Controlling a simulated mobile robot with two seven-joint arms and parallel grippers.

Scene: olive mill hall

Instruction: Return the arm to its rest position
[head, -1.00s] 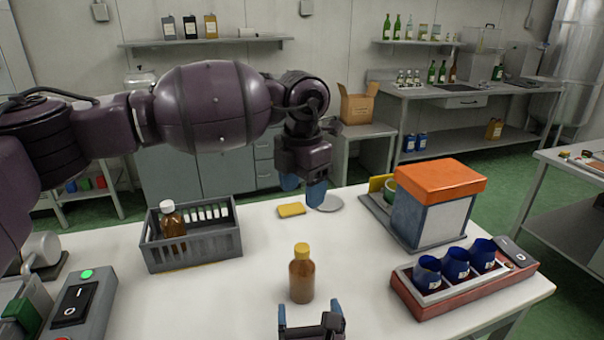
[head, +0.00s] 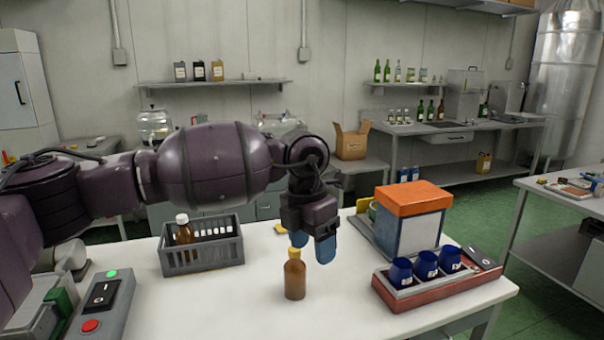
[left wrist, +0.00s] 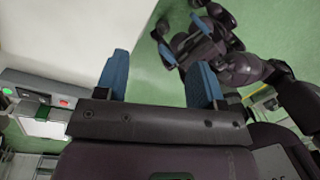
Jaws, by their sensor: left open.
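My left arm reaches in from the left in the head view, and its gripper (head: 312,244) hangs fingers down over the white table. Its blue fingers are apart with nothing between them. In the picture they appear just above and behind a brown bottle with a yellow cap (head: 295,278), which stands upright on the table. In the left wrist view the left gripper's fingers (left wrist: 157,78) are also spread and empty. Another gripper with two separated blue fingers, my right one (left wrist: 184,40), shows there above the green floor; it is out of the head view.
A grey crate (head: 203,258) with a white-capped brown bottle (head: 184,230) stands left. An orange-topped box (head: 412,200) and a red tray (head: 440,292) with blue cups stand right. A switch box (head: 101,300) sits front left. The table (head: 240,310) is clear in front.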

